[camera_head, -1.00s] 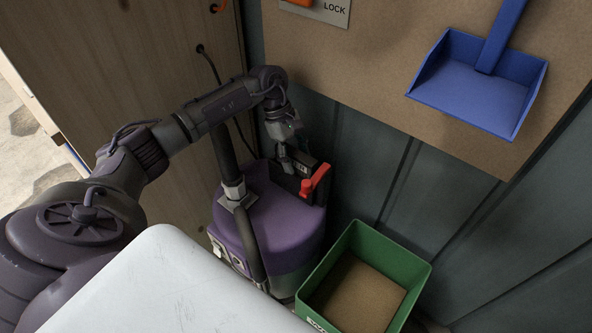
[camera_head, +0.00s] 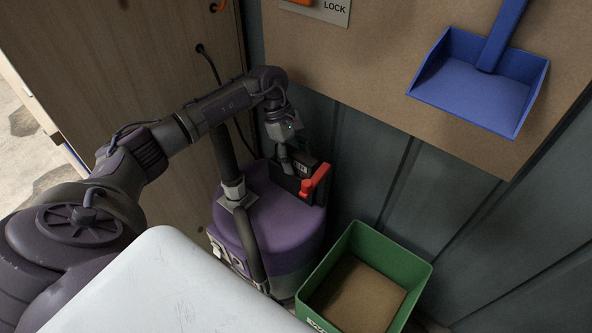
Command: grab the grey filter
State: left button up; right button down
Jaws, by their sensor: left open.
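A purple canister vacuum (camera_head: 285,235) stands on the floor by the wall. A dark grey block (camera_head: 302,170) with a red lever (camera_head: 316,181) sits at the top of it; I cannot tell whether this block is the grey filter or its housing. My left gripper (camera_head: 286,163) points down at the vacuum's top, just left of the dark block. It is open; its fingers are small and dark here, and I cannot tell whether they touch anything. My right gripper is out of view.
A green bin (camera_head: 419,272) with a brown bottom stands right of the vacuum. A blue dustpan (camera_head: 478,91) hangs on the board above. A black hose (camera_head: 244,235) runs down the vacuum's front. A wooden panel (camera_head: 150,60) stands at left.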

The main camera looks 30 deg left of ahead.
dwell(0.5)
pick_arm(q)
grip_shut()
